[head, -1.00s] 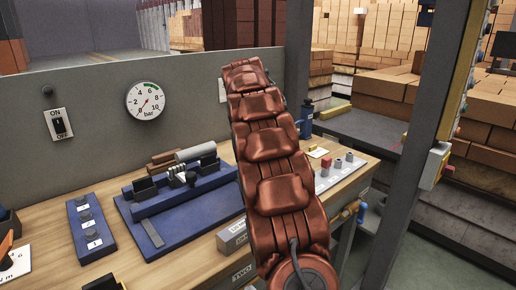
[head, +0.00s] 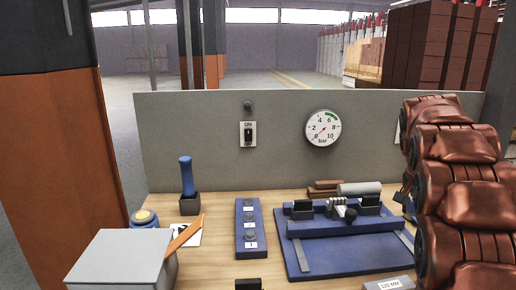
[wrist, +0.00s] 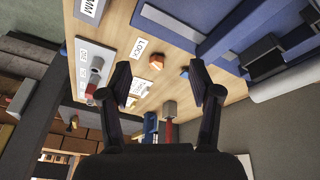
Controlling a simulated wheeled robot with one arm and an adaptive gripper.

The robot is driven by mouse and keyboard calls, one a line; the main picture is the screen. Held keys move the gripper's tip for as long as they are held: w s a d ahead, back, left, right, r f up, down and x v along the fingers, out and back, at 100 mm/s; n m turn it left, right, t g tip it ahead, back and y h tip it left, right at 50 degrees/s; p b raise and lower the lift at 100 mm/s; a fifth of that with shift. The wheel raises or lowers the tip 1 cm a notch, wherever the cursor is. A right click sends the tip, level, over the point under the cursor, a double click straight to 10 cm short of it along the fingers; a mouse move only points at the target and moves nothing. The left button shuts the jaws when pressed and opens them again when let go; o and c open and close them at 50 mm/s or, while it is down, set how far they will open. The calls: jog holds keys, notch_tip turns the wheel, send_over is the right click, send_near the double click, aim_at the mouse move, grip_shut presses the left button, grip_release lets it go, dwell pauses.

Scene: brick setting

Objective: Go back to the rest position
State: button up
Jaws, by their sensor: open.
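My gripper (wrist: 160,88) shows in the wrist view with its two dark fingers spread apart and nothing between them. It hangs above the right part of the wooden workbench (wrist: 118,18). In the head view my copper-coloured arm fills the right side, and the gripper itself is out of that picture.
In the head view a blue fixture (head: 345,255), a blue numbered block (head: 250,228), a blue-handled tool (head: 187,180) and a grey box (head: 118,258) stand on the bench. A grey panel (head: 200,130) with a gauge (head: 323,129) and an ON/OFF switch (head: 248,134) rises behind.

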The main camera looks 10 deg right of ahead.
jog(key=s+a+r+n+g+y+p, duration=0.1)
jog(key=s+a+n+p, duration=0.2)
jog(key=s+a, duration=0.6)
jog(key=s+a+n+y+p, duration=0.1)
jog(key=s+a+n+p, duration=0.15)
jog(key=s+a, duration=0.65)
jog(key=s+a+f+n+g+p, duration=0.1)
jog(key=s+a+f+n, duration=0.1)
jog(key=s+a, duration=0.4)
jog(key=s+a+f+n+y+p, duration=0.1)
jog(key=s+a+n, duration=0.3)
jog(key=s, duration=0.6)
jog(key=shift+a+f+n+g+p, duration=0.4)
jog(key=shift+a+p, duration=0.35)
jog(key=shift+a, duration=0.3)
